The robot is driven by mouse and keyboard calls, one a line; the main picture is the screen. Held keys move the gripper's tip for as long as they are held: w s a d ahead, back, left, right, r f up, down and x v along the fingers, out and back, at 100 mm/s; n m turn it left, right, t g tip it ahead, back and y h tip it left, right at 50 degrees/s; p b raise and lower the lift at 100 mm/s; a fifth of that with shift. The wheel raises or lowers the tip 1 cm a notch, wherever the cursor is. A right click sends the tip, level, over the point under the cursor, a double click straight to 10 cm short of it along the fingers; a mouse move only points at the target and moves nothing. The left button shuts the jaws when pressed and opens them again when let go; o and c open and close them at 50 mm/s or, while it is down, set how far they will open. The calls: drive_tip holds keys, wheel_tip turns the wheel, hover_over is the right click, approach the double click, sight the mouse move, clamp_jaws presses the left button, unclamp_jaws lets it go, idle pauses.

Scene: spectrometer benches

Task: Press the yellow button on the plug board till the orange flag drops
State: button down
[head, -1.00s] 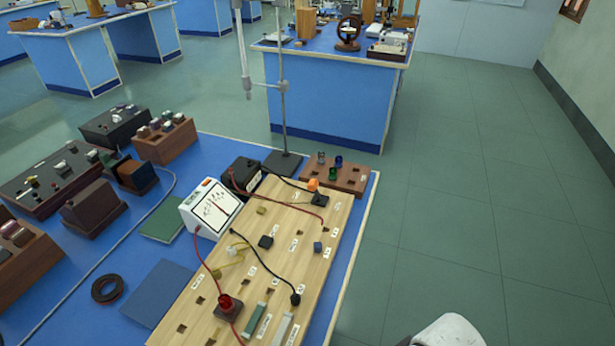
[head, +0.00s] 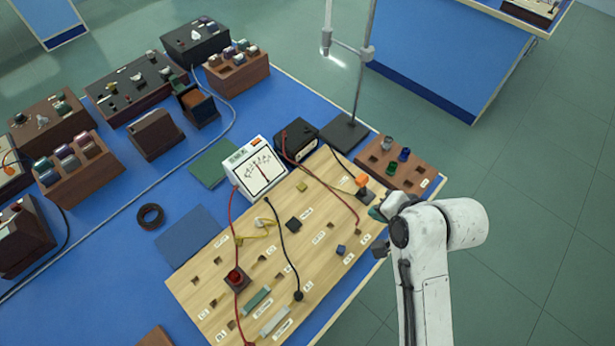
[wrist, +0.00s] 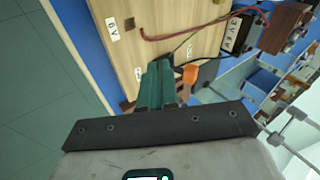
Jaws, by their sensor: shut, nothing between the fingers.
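The plug board (head: 215,285) is a pale wooden board lying on the blue bench. A small yellow block (head: 302,187), which looks like the yellow button, is near its far left edge. The orange flag (head: 361,180) stands up on a dark base near the far right corner; it also shows in the wrist view (wrist: 190,73). My gripper (head: 375,212) is shut and empty, its green fingers (wrist: 158,80) close to the flag's base at the board's right edge. I cannot tell whether they touch anything. The yellow block does not show clearly in the wrist view.
A white meter (head: 258,166) and a black box (head: 297,137) stand behind the board. A brown block with coloured knobs (head: 418,178) and a stand (head: 345,132) are at the back right. Red and black leads cross the board. Floor at right is clear.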

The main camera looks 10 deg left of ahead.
drive_tip(key=w+a+r+m+y, duration=0.2)
drive_tip(key=w+a+m, duration=0.1)
drive_tip(key=a, duration=0.5)
drive_tip(key=w+a+r+m+g+y, duration=0.1)
drive_tip(key=w+a+m, duration=0.3)
drive_tip(key=a, duration=0.5)
drive_tip(key=shift+w+a+r+y, duration=0.15)
drive_tip(key=shift+w+r+y, duration=0.5)
drive_tip(key=shift+w, duration=0.6)
drive_tip(key=b, duration=0.9)
hover_over(305, 188)
wheel_tip(305, 188, down, 7)
drive_tip(key=shift+r, duration=0.2)
drive_tip(key=shift+f, duration=1.05)
drive_tip(key=shift+f, duration=0.15)
drive_tip(key=shift+f+p, duration=0.25)
drive_tip(key=shift+p, duration=0.1)
